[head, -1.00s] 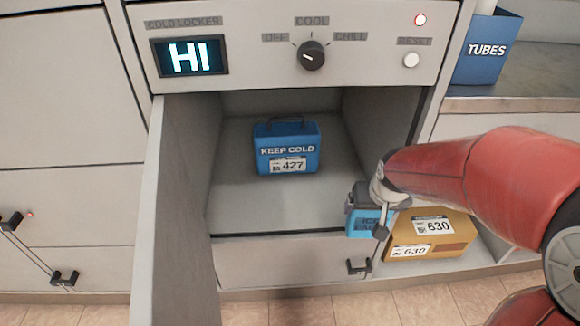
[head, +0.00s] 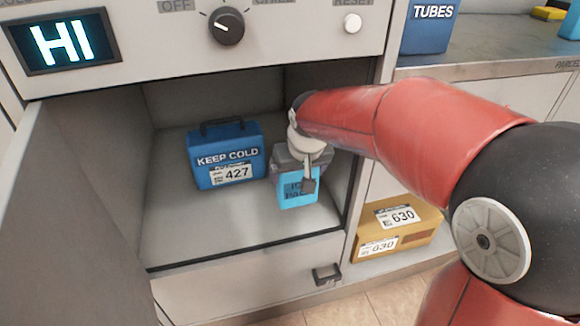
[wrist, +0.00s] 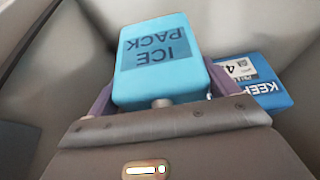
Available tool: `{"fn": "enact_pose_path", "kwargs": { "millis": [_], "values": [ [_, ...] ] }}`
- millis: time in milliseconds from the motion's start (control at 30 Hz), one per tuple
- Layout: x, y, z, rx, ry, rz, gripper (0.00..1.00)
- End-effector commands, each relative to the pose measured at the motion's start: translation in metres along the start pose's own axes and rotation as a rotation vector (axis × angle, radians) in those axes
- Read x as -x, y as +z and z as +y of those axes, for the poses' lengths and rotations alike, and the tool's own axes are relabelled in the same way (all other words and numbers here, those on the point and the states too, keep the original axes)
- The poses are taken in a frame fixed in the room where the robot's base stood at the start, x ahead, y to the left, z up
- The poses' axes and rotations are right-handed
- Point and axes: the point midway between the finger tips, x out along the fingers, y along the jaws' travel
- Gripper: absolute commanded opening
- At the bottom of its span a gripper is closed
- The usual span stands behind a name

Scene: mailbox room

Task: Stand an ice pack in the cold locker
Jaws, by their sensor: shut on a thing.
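A light blue ice pack (head: 298,192) is held in my gripper (head: 303,172), at the mouth of the open cold locker (head: 195,245), right of the blue KEEP COLD box (head: 226,157). In the wrist view the ice pack (wrist: 160,60) sits between my gripper's fingers (wrist: 160,98), its lettering upside down. The KEEP COLD box, labelled 427, stands inside on the locker floor and shows at the right of the wrist view (wrist: 255,82). I cannot tell whether the ice pack touches the floor. The locker display (head: 62,40) reads HI.
The locker door (head: 70,200) stands open at the left. A dial (head: 226,26) and reset button (head: 352,23) are above the opening. A yellow parcel (head: 398,232) marked 630 sits on a low shelf at right. The locker floor's front left is clear.

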Motion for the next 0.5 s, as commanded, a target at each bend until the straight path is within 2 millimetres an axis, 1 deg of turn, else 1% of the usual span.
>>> {"fn": "enact_pose_path", "kwargs": {
  "millis": [33, 100, 200, 333, 400, 500],
  "values": [
    [-0.005, -0.011, 0.0, 0.0, -0.001, 0.001, 0.53],
    [-0.009, -0.022, 0.0, -0.001, -0.001, 0.001, 0.53],
    [-0.013, -0.032, 0.0, -0.001, -0.001, 0.001, 0.53],
    [-0.015, -0.038, 0.0, -0.001, 0.0, 0.001, 0.53],
    [-0.018, -0.044, 0.0, -0.001, 0.0, 0.001, 0.53],
    [-0.034, -0.037, 0.0, 0.0, 0.0, 0.0, 0.53]
  ]
}}
